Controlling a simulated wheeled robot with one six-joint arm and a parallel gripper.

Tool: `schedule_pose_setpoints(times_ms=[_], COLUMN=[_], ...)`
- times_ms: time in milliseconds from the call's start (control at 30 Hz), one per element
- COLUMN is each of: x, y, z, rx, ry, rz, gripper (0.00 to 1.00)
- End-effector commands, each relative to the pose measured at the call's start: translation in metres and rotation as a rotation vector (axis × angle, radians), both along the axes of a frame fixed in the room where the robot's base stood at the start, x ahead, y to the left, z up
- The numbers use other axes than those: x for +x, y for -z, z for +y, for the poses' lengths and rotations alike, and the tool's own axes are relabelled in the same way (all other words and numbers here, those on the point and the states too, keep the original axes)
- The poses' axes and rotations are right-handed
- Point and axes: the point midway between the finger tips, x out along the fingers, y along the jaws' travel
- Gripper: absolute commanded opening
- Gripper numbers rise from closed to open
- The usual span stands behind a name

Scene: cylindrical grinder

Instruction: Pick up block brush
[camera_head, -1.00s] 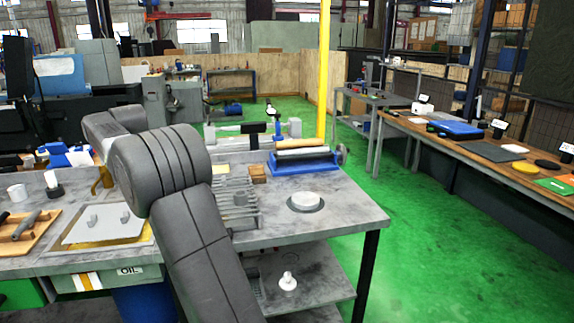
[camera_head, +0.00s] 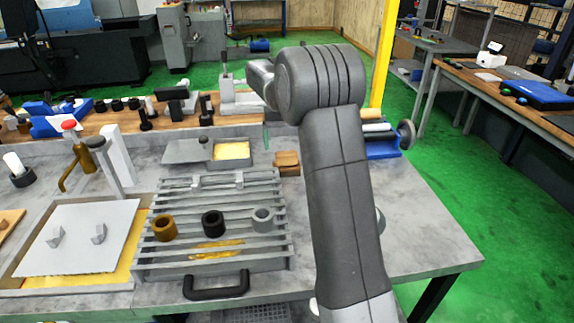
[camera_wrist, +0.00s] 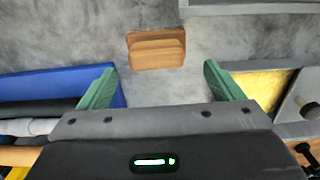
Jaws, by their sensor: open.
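The block brush (camera_head: 287,163) is a small brown wooden block on the grey table, just right of the slatted rack. In the wrist view the brush (camera_wrist: 156,50) lies flat, with a raised ridge along it, ahead of my gripper (camera_wrist: 160,70) and near the middle between its green fingers. My gripper is open and empty, and the brush is clear of both fingers. In the head view my arm hides most of the gripper; one green finger shows behind the brush.
A slatted rack (camera_head: 150,245) with brown, black and grey rings stands left of the brush. A small lidded tray with yellow liquid (camera_head: 232,151) sits behind it. A blue tray (camera_wrist: 60,82) with rollers is at the left in the wrist view.

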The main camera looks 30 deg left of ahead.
Motion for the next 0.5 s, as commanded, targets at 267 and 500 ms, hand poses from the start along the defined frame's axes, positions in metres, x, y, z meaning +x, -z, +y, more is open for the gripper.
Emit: schedule_pose_setpoints(times_ms=[267, 500], x=[-0.001, -0.001], y=[0.039, 0.048], z=[-0.005, -0.005], rx=[-0.003, -0.001], ry=[0.0, 0.0], rz=[0.002, 0.001], gripper=[0.87, 0.87])
